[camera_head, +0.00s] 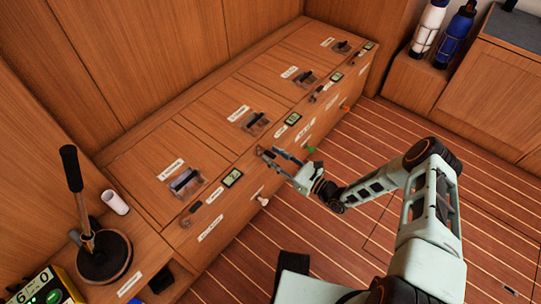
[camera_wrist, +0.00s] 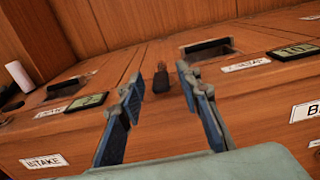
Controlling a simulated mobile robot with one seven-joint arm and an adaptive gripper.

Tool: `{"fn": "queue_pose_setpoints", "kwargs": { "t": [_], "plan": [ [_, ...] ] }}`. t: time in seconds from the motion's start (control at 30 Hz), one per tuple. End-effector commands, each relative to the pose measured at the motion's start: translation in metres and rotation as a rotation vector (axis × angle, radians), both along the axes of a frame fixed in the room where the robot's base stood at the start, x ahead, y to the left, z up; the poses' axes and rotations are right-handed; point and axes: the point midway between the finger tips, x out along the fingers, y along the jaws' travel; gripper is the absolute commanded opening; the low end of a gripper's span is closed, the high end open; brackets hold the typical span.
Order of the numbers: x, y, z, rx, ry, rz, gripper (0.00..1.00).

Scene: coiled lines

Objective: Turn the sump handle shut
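A small dark handle (camera_wrist: 161,80) stands on the bench's top edge, between and just beyond my open fingers in the wrist view. No label reading "sump" is legible, so I cannot tell whether this is the sump handle. My gripper (camera_wrist: 158,88) is open with nothing between its fingers. In the head view my gripper (camera_head: 278,156) hangs at the bench's front edge and largely hides that handle. Other dark handles lie along the same edge, one at the near section (camera_head: 213,195) and one farther back (camera_head: 322,91).
The wooden bench (camera_head: 150,150) has several recessed hatch pulls and small green displays (camera_head: 232,178). The striped floor is open.

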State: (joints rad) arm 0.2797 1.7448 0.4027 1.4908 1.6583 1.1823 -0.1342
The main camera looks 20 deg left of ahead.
Motion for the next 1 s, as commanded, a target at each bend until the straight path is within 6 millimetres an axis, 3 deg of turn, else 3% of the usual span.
{"fn": "queue_pose_setpoints", "kwargs": {
  "t": [0.2,0.47,0.77,1.0],
  "plan": [
    [0.007,0.016,0.000,0.000,-0.001,0.000,0.32],
    [0.007,0.017,0.000,-0.001,0.000,0.000,0.32],
    [0.007,0.017,0.000,-0.001,0.000,0.001,0.01],
    [0.006,0.017,0.000,-0.001,0.000,0.001,0.00]
  ]
}}
